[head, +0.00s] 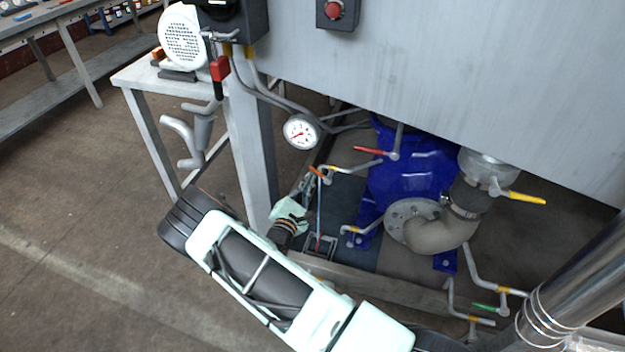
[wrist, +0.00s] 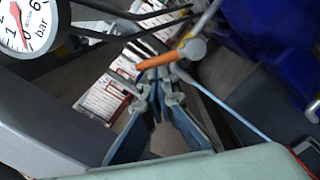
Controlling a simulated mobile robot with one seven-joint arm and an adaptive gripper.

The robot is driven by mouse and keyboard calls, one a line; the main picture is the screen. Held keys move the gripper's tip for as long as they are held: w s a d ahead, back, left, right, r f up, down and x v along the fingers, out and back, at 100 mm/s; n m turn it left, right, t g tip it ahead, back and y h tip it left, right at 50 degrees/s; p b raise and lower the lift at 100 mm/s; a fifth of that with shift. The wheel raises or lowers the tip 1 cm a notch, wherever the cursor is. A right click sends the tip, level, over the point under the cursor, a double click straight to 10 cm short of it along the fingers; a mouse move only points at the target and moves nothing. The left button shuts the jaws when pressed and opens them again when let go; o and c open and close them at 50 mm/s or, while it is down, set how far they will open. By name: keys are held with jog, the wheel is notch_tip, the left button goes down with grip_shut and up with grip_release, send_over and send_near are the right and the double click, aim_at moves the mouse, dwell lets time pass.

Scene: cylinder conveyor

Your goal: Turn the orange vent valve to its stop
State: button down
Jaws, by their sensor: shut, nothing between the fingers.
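The orange vent valve handle (head: 317,173) sits on a thin grey pipe below the pressure gauge in the head view. In the wrist view the orange handle (wrist: 156,61) lies nearly level, slightly tilted, with its right end at a round grey pipe fitting (wrist: 193,48). My gripper (head: 307,184) is right by the handle. In the wrist view its fingers (wrist: 158,80) are closed together just below the handle, with nothing held between them. I cannot tell whether the fingertips touch the handle.
A pressure gauge (head: 301,132) hangs close above, beside a grey frame post (head: 250,150). A blue pump body (head: 405,180) with a red lever (head: 368,151) stands to the right. Floor at left is clear.

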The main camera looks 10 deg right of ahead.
jog(key=d+r+m+p, duration=0.1)
jog(key=m+p, duration=0.1)
jog(key=m, duration=0.1)
jog(key=s+r+m+p, duration=0.1)
jog(key=m+p, duration=0.1)
jog(key=m, duration=0.1)
jog(key=d+r+m+p, duration=0.1)
jog(key=m+p, duration=0.1)
jog(key=m, duration=0.1)
jog(key=shift+s+d+r, duration=0.15)
jog(key=shift+d+r, duration=0.15)
jog(key=shift+r, duration=0.05)
jog(key=shift+d, duration=0.15)
dwell(0.4)
send_near(319, 174)
jog(key=a+r, duration=0.1)
jog(key=s+a, duration=0.1)
jog(key=a, duration=0.1)
jog(key=a+r, duration=0.1)
jog(key=shift+s+a+r, duration=0.2)
jog(key=shift+s+r, duration=0.05)
jog(key=shift+r, duration=0.1)
